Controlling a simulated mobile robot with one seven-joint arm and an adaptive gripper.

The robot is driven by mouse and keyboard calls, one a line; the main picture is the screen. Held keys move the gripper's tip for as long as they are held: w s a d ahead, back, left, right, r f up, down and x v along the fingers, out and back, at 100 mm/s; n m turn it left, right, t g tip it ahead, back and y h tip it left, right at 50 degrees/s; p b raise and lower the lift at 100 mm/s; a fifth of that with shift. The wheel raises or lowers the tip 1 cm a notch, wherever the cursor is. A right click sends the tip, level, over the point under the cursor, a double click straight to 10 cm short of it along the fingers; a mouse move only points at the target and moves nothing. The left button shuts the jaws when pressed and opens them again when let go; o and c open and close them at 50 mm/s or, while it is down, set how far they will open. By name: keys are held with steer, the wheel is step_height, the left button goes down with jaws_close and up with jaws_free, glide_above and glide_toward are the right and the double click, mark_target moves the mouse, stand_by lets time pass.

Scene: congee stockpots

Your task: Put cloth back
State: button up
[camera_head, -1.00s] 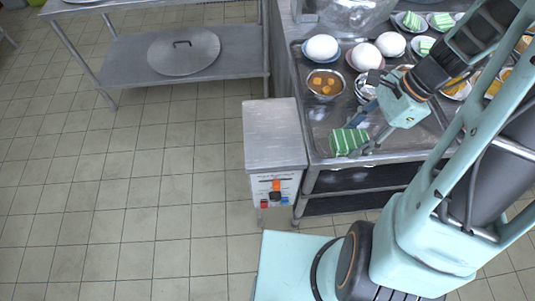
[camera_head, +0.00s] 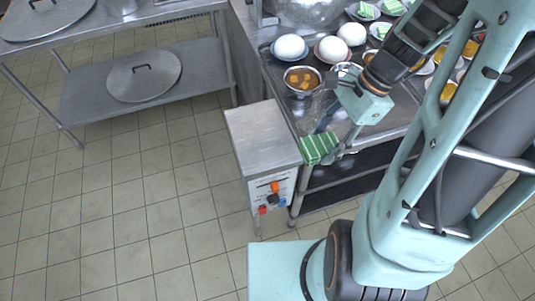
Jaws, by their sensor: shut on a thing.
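The cloth (camera_head: 318,148) is green with white stripes. It is at the front left corner of the steel counter, beside the metal box. My gripper (camera_head: 334,152) is shut on the cloth, with its fingers at the cloth's right side. Whether the cloth touches the counter top or hangs just above its edge, I cannot tell. The arm comes in from the right and hides part of the counter (camera_head: 283,95).
A metal box with knobs (camera_head: 262,135) stands left of the counter. A bowl of orange pieces (camera_head: 301,80), white buns (camera_head: 289,47) and small plates crowd the counter's back. A steel table with a shelf (camera_head: 195,75) holding a lid (camera_head: 144,78) stands back left. Tiled floor between is clear.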

steer(key=w+a+f, duration=0.4)
steer(key=a, duration=0.3)
glide_toward(267, 157)
steer(key=shift+s+a+f, duration=0.45)
steer(key=shift+a+f, duration=0.5)
steer(key=shift+f, duration=0.05)
steer(key=shift+w+a+f, duration=0.1)
steer(key=shift+f, duration=0.8)
steer(key=shift+w+a+f, duration=0.1)
steer(key=shift+f, duration=0.8)
steer(key=shift+f, duration=0.15)
steer(key=o, duration=1)
steer(key=shift+o, duration=0.2)
